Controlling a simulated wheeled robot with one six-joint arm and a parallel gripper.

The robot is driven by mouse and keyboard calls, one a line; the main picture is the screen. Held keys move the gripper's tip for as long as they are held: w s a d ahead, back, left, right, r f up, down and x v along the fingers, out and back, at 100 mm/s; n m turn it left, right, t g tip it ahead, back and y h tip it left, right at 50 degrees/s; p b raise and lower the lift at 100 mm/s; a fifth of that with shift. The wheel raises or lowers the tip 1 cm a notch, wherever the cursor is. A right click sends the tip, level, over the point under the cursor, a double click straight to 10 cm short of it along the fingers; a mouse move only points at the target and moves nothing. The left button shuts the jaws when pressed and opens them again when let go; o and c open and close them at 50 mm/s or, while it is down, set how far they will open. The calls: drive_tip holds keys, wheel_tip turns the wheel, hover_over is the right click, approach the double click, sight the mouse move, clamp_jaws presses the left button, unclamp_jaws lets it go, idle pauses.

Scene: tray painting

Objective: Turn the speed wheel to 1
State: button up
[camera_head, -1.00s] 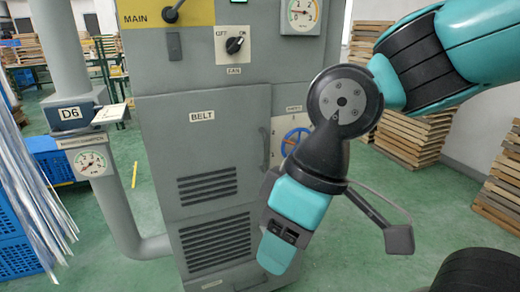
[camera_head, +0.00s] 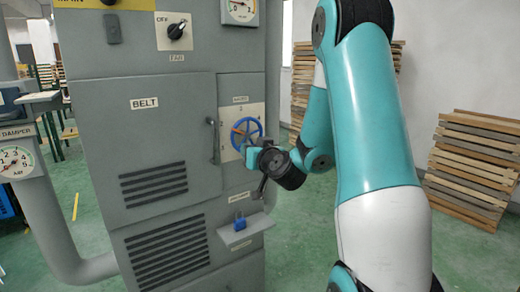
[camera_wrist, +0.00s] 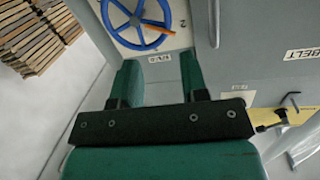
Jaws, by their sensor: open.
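The blue spoked speed wheel (camera_head: 246,121) sits on a pale plate on the grey cabinet's front, right of the belt door. My gripper (camera_head: 250,152) is beside the wheel's lower edge and partly covers it. In the wrist view the wheel (camera_wrist: 137,41) shows at the top, cut by the frame edge, with an orange pointer (camera_wrist: 158,28) across it. There my gripper (camera_wrist: 161,80) is open, its two green fingers apart with nothing between them. I cannot tell whether a finger touches the wheel. The number at the pointer is not readable.
The belt door (camera_head: 145,130) has a vertical handle (camera_head: 212,141) close to the wheel's left. Below the wheel a small shelf (camera_head: 247,230) carries a blue padlock (camera_head: 239,222). Wood stacks (camera_head: 470,165) stand at right.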

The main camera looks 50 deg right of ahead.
drive_tip(key=s+d+f+m+h, duration=0.1)
drive_tip(key=s+d+m+h, duration=0.1)
drive_tip(key=d+h, duration=0.3)
drive_tip(key=y+p, duration=0.1)
drive_tip(key=p, duration=1.4)
approach(261, 135)
drive_tip(key=w+d+r, duration=0.2)
drive_tip(key=w, duration=0.1)
drive_tip(key=shift+g, duration=0.4)
drive_tip(key=p+x, duration=0.2)
drive_tip(key=p, duration=0.3)
drive_tip(key=p+x, duration=0.2)
drive_tip(key=p, duration=0.4)
drive_tip(key=shift+w+a+f, duration=0.1)
drive_tip(key=shift+f, duration=0.15)
drive_tip(key=shift+w+d+f+y+p, duration=0.15)
drive_tip(key=shift+w+d+p, duration=0.05)
drive_tip(key=shift+w+p, duration=0.15)
drive_tip(key=shift+w+d+f+y+p, duration=0.15)
drive_tip(key=shift+w+p, duration=0.05)
drive_tip(key=shift+w, duration=0.1)
drive_tip(key=shift+p+x, duration=0.45)
drive_tip(key=shift+x, duration=0.3)
drive_tip(key=shift+d+f, duration=0.1)
clamp_jaws()
